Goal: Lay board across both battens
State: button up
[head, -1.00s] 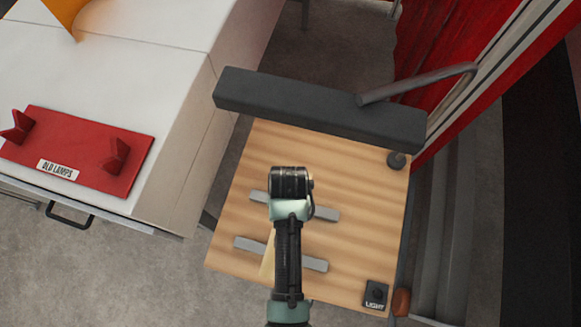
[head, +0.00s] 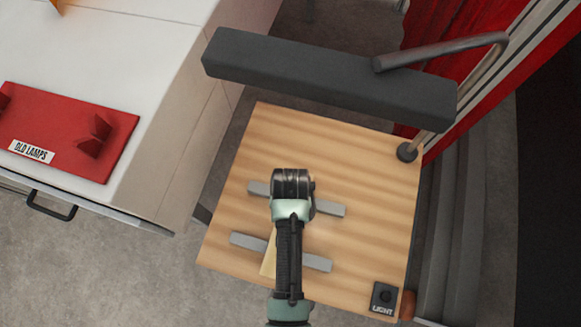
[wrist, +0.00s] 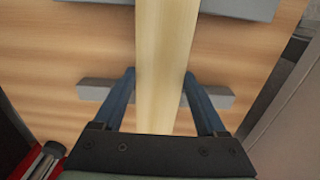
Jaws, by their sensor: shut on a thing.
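The board (wrist: 165,60) is a pale wood strip. My gripper (wrist: 159,74) is shut on it, with one blue finger on each side. Two grey battens lie roughly parallel on the wooden tabletop: the far batten (head: 330,208) and the near batten (head: 316,262). In the wrist view the board passes over one batten (wrist: 95,90) and over the other (wrist: 240,8), hiding their middles. I cannot tell whether it touches them. In the head view my arm hides most of the board; only a sliver (head: 268,263) shows beside it.
A dark lamp bar (head: 330,80) on a metal arm overhangs the far edge of the wooden tabletop (head: 375,180). A light switch box (head: 384,297) sits at its near right corner. A white cabinet with a red "OLD LAMPS" holder (head: 75,125) stands to the left.

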jog(key=shift+f, duration=0.35)
dwell(0.7)
jog(key=o, duration=1.4)
notch_tip(320, 180, up, 13)
jog(key=shift+b, duration=0.55)
